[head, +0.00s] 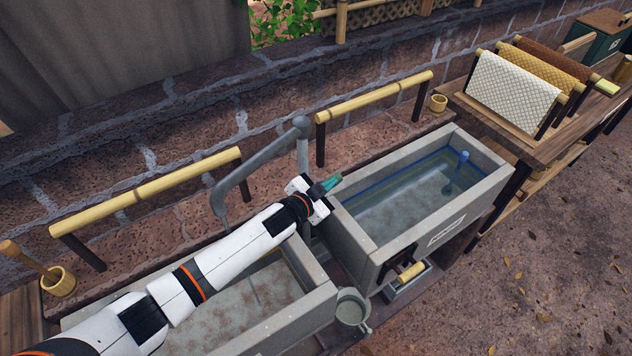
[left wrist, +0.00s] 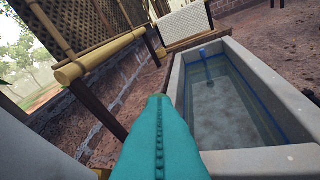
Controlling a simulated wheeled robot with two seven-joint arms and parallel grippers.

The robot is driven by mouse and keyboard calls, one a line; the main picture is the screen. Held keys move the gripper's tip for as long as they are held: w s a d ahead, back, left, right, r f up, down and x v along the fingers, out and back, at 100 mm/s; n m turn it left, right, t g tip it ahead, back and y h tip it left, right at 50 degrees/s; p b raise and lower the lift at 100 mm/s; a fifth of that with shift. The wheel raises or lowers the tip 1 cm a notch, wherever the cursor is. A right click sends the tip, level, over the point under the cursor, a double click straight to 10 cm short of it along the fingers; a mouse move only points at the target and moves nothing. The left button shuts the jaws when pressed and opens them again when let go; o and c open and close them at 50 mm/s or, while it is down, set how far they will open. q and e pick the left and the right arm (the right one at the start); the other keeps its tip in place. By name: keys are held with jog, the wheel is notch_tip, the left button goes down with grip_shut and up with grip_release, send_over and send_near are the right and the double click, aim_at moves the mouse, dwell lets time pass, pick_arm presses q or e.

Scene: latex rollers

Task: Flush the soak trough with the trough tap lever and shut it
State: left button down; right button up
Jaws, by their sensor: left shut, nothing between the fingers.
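Two grey stone troughs stand side by side. The right trough (head: 372,251) holds water below a blue line and has a blue-capped upright pipe (head: 456,172) inside; it also shows in the left wrist view (left wrist: 257,163). The left trough (head: 318,301) holds shallow murky water and is partly hidden by my left arm. A grey bent spout (head: 250,166) reaches over the left trough from a post behind. I cannot make out the tap lever. My right gripper is out of view.
Bamboo rails (head: 150,191) and a stone wall (head: 150,150) run behind the troughs. A grey pot (head: 351,308) sits between the trough fronts. Ground at lower right is clear.

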pick_arm(q)
jog(key=shift+w+d+f+b, duration=0.2)
jog(key=shift+d+f+b, duration=0.1)
jog(key=shift+w+d+f, duration=0.1)
dwell(0.7)
